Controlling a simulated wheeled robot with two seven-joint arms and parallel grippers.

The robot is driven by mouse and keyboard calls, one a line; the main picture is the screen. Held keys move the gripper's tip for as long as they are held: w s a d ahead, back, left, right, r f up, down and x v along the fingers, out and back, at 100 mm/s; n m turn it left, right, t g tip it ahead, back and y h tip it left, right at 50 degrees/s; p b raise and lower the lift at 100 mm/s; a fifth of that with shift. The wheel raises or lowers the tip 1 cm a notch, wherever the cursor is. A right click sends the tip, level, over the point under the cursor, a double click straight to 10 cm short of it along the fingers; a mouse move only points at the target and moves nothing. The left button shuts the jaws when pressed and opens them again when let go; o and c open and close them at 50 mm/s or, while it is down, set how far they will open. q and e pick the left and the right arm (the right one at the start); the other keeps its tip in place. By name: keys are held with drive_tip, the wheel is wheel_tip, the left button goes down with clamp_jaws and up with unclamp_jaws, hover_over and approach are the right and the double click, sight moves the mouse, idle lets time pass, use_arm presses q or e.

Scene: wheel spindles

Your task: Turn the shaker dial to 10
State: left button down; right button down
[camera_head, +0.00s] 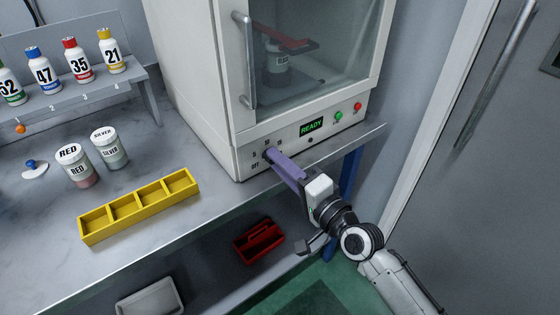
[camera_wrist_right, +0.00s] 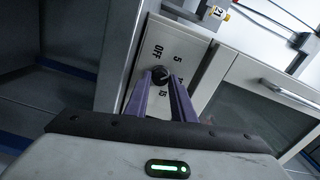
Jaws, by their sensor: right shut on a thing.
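The shaker (camera_head: 190,70) is a white cabinet with a glass door and a display reading READY (camera_head: 311,126). Its small black dial (camera_wrist_right: 160,74) is on the lower front panel, with OFF, 5 and 15 legible around it in the right wrist view. Another mark between 5 and 15 is partly hidden by a finger. My right gripper (camera_head: 270,154) has its purple fingers at the panel, shut on the dial; in the right wrist view the fingertips (camera_wrist_right: 161,76) are on either side of it. I cannot tell where the dial points. My left gripper is not in view.
A green button (camera_head: 338,117) and a red button (camera_head: 357,106) are right of the display. A can (camera_head: 277,66) sits behind the shut glass door. The yellow tray (camera_head: 140,207), RED can (camera_head: 75,166) and SILVER can (camera_head: 109,147) stand on the bench to the left.

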drive_tip(key=m, duration=0.4)
drive_tip(key=shift+f+m+p, duration=0.1)
drive_tip(key=shift+m+p, duration=0.2)
drive_tip(key=shift+m, duration=1.7)
drive_tip(key=shift+p, duration=0.3)
drive_tip(key=c, duration=1.5)
unclamp_jaws()
drive_tip(key=shift+c, duration=0.2)
drive_tip(key=v, duration=1)
drive_tip(key=shift+s+b, duration=0.15)
drive_tip(key=shift+b, duration=0.3)
